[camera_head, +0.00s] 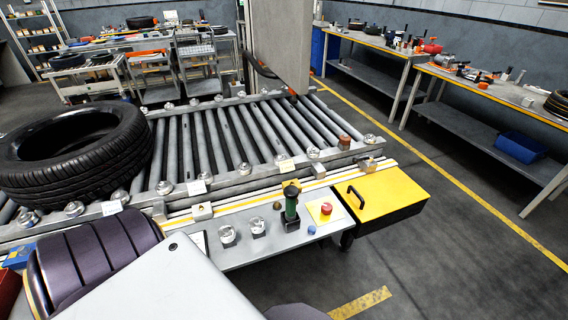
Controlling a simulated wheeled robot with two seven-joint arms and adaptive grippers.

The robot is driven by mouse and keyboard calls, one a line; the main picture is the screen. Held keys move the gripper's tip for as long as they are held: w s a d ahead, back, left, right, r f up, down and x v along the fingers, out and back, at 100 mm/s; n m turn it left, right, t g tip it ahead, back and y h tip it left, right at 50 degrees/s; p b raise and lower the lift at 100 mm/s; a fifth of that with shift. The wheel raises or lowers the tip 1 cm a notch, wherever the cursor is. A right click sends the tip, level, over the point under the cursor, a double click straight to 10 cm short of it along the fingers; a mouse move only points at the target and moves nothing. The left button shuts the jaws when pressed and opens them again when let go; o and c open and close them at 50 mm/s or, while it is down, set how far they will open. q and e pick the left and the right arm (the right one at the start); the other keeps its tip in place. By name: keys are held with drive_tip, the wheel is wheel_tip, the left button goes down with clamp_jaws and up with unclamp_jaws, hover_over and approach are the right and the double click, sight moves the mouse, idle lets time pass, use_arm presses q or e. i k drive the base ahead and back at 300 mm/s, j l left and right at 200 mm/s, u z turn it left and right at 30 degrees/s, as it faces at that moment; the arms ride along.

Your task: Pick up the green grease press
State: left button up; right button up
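The green grease press (291,205) stands upright on the narrow grey shelf (268,259) along the front of the conveyor. It has a green body with a dark top and nothing is touching it. It stands between two small round gauge-like pieces on its left and a red button on a yellow plate on its right. Neither gripper shows in the head view, so I cannot see whether they are open or shut.
A large black tyre (70,150) lies on the roller conveyor (240,130) at the left. A red emergency button (326,208) and a yellow box (380,192) with a black handle sit right of the press. Workbenches (500,95) with tools line the right; floor between is clear.

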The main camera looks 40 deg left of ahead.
sight(290, 193)
drive_tip(key=u, duration=1.25)
